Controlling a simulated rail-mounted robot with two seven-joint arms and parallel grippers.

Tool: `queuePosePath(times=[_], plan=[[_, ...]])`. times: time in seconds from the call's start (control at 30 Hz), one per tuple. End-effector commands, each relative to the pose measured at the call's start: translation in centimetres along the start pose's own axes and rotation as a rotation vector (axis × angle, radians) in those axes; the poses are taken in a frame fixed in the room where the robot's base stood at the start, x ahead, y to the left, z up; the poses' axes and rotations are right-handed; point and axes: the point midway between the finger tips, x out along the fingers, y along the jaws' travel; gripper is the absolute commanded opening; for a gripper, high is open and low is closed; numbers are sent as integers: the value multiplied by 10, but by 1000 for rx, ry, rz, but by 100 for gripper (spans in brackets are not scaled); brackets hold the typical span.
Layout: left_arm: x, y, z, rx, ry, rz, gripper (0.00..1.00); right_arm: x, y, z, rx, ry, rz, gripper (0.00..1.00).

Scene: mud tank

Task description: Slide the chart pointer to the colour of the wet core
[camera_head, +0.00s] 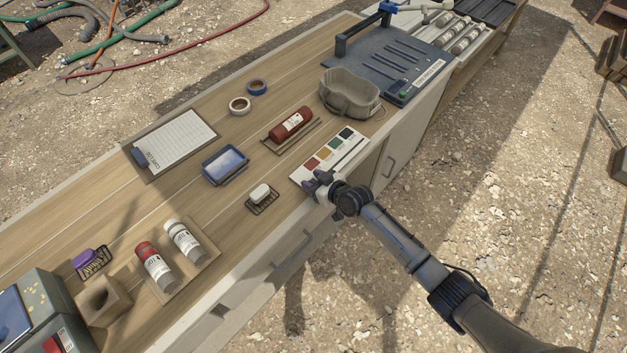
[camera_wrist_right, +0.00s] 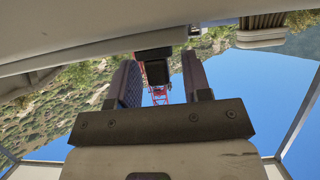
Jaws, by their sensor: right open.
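The colour chart (camera_head: 352,148) is a pale board near the bench's front edge, with red, orange-brown, green and black patches running from near left to far right. My right gripper (camera_head: 318,183) is at the chart's near left end, by the red patch. In the right wrist view its two fingers (camera_wrist_right: 161,84) stand apart, with a dark block (camera_wrist_right: 155,70) between them. I cannot tell whether this block is the pointer, which I cannot make out in the head view. A dark red cylinder (camera_head: 291,124) with a white label lies on a rack behind the chart; it may be the wet core.
A grey-green tub (camera_head: 350,94) stands just beyond the chart. A white block on a wire rack (camera_head: 263,196) and a blue tray (camera_head: 226,166) are to the left. Pale cores (camera_head: 464,38) lie at the far end. Bare wood lies between the blue tray and the bottles.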

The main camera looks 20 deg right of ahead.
Motion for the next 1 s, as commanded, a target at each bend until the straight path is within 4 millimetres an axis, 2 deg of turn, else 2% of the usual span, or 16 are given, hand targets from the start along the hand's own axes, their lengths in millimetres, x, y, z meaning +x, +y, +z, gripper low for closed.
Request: queuePosePath(times=[0.1,0.57,0.8,1.0], plan=[[0,0,0,-1,0,1,59,0,0,0,0,0,0,44],[0,4,-1,-13,2,11,59,0,0,0,0,0,0,0],[4,4,0,-12,3,9,59,0,3,2,-1,0,1,0],[32,2,10,-3,2,3,59,2,33,6,-6,1,3,0]])
